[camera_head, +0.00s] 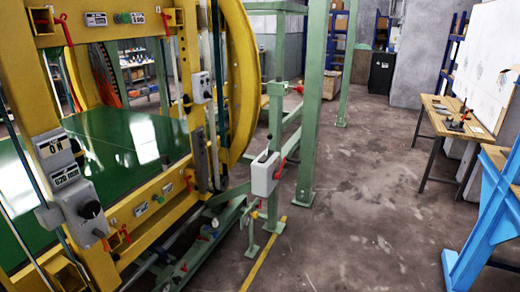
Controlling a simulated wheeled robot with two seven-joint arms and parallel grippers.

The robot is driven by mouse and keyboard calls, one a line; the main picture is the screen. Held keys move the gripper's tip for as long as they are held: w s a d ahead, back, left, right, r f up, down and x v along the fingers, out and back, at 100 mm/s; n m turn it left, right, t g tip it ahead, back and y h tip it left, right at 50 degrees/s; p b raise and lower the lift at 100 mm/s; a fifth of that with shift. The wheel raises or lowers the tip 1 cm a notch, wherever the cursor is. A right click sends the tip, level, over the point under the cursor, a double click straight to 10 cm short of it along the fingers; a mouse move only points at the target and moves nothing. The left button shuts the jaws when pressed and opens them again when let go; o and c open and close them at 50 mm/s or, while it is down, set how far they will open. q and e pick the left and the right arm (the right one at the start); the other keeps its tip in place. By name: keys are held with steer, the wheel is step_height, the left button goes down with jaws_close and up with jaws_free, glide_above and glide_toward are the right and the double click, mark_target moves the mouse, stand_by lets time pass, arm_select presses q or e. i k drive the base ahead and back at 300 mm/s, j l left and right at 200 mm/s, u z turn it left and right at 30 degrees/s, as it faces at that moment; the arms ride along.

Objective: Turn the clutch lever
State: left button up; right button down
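A large yellow ring machine fills the left half, with several small red levers on it. I cannot tell which one is the clutch lever. One red lever (64,28) is on the upper beam at the top left, and another red lever (166,22) is right of it. A red lever (188,180) is on the lower yellow beam. A red lever (281,168) is beside the white box (264,174) on a green post. A red handle (299,89) is higher on the green frame. Neither of my grippers is in view.
A grey control box with a black knob (90,210) and labels is at the left front. A yellow line (262,264) runs along the floor. A wooden workbench (450,115) and a blue frame (490,215) are at the right. The concrete floor (370,190) between is open.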

mark_target(270, 136)
steer(key=i+l, duration=0.15)
steer(key=l, duration=0.15)
steer(key=i+l, duration=0.15)
steer(key=l, duration=0.2)
steer(key=i+l, duration=0.15)
steer(key=l, duration=0.15)
steer(key=i+l, duration=0.1)
steer(key=i, duration=0.55)
steer(key=i+l+u, duration=0.1)
steer(key=i, duration=0.55)
steer(key=i+l, duration=0.1)
steer(key=i, duration=0.55)
steer(key=i+l+u, duration=0.1)
steer(key=i, duration=0.5)
